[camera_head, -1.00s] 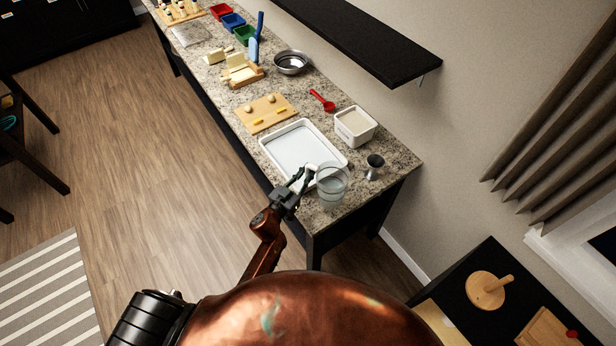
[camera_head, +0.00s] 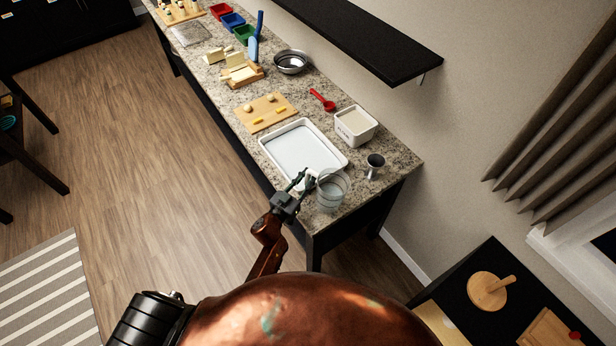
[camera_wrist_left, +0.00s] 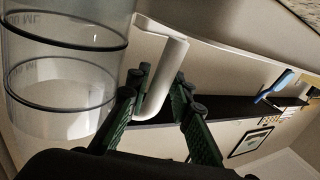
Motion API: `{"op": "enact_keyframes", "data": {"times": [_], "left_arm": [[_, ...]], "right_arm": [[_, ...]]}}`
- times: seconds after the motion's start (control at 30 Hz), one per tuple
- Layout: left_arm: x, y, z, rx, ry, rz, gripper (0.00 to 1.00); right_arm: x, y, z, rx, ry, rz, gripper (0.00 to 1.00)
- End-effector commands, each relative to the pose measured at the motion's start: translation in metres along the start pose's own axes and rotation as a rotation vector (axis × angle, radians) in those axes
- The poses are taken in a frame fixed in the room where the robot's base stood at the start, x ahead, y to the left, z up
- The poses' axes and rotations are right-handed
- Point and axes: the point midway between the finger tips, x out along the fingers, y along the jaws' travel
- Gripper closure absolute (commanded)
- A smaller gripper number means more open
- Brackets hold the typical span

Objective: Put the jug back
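The clear jug (camera_head: 332,190) stands at the near end of the granite counter, just off the corner of a white tray (camera_head: 262,143). In the left wrist view the jug (camera_wrist_left: 62,85) has dark rings, cloudy liquid low inside and a white handle (camera_wrist_left: 163,75). My left gripper (camera_head: 308,180) is beside the jug on its left. Its green-black fingers (camera_wrist_left: 162,82) stand apart on both sides of the handle, with visible gaps, so it looks open around the handle. Whether the jug's base touches the counter is hard to tell. My right gripper is not in view.
A small metal cup (camera_head: 375,165) stands right of the jug. A white tub (camera_head: 355,128), a red scoop (camera_head: 322,100), a wooden board (camera_head: 262,120) and a steel bowl (camera_head: 291,62) are farther along. A black shelf (camera_head: 370,40) hangs over the back edge.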

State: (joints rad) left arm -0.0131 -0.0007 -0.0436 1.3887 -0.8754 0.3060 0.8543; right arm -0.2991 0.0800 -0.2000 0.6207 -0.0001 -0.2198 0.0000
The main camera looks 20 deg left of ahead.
Motion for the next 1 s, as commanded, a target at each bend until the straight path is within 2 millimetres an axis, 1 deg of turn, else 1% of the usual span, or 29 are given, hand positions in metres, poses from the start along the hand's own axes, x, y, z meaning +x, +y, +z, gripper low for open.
{"op": "enact_keyframes", "data": {"times": [0.03,0.13,0.4,0.47,0.57,0.63,0.9,1.0], "left_arm": [[0.0,0.0,-0.001,0.0,0.0,0.0,0.75],[0.0,0.0,-0.001,0.0,0.0,0.0,0.68],[0.0,0.0,-0.001,0.0,0.001,0.0,0.68],[0.0,0.0,-0.005,0.0,0.001,0.0,0.68],[0.0,0.0,-0.017,0.001,0.002,-0.001,0.68],[-0.015,-0.001,-0.01,0.001,-0.002,-0.001,0.68],[-0.074,0.0,-0.01,0.001,-0.002,0.0,0.68],[-0.093,0.0,-0.009,0.0,-0.002,0.0,0.68]], "right_arm": [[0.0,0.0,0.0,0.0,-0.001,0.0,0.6],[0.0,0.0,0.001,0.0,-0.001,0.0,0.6],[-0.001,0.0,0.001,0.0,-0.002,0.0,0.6],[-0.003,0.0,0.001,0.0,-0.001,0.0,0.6],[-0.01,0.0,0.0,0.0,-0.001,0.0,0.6],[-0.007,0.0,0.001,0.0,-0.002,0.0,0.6],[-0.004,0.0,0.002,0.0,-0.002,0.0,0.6],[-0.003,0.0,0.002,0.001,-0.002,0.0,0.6]]}}
